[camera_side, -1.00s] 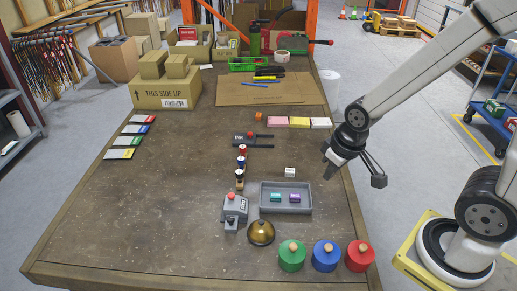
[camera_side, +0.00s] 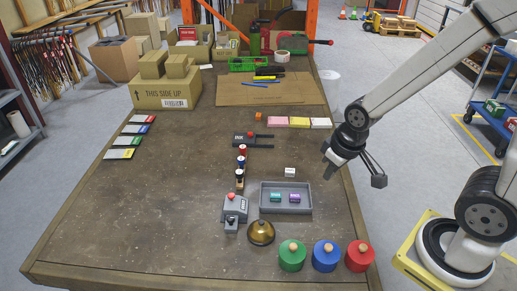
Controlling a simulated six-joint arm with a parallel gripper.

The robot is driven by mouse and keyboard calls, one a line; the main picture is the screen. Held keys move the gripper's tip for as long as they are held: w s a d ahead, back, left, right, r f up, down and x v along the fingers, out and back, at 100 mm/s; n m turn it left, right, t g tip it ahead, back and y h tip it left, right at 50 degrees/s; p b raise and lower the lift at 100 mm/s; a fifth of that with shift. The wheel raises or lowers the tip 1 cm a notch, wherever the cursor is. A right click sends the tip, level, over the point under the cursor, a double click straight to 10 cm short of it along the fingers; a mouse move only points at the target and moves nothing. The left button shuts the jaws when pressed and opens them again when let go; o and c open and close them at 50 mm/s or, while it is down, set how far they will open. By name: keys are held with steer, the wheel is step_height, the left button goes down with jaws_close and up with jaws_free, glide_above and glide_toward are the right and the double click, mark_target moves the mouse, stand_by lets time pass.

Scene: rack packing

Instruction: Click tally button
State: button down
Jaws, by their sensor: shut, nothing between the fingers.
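A grey box-like device (camera_side: 234,209) with a red button (camera_side: 231,196) on top stands on the table in the side view, left of the brass bell. A smaller dark device (camera_side: 246,140) with a red knob lies farther back. I cannot tell from its markings which one is the tally. My gripper (camera_side: 328,175) is shut and empty, held over the right side of the table. It is well to the right of both devices and touches neither.
A brass bell (camera_side: 261,232) and a grey tray (camera_side: 263,208) with two small blocks stand close to the grey device. Several stamps (camera_side: 241,161) stand behind it. Green, blue and red lidded pots (camera_side: 325,259) stand at the front right. The left front of the table is clear.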

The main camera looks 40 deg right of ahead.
steer(key=m+t+y, duration=0.3)
steer(key=m+t, duration=0.2)
steer(key=t, duration=0.1)
glide_above(233, 196)
step_height(233, 196, down, 7)
steer(key=shift+r, duration=0.1)
steer(key=shift+f, duration=4.4)
steer(key=shift+f, duration=0.2)
steer(key=shift+f, duration=0.25)
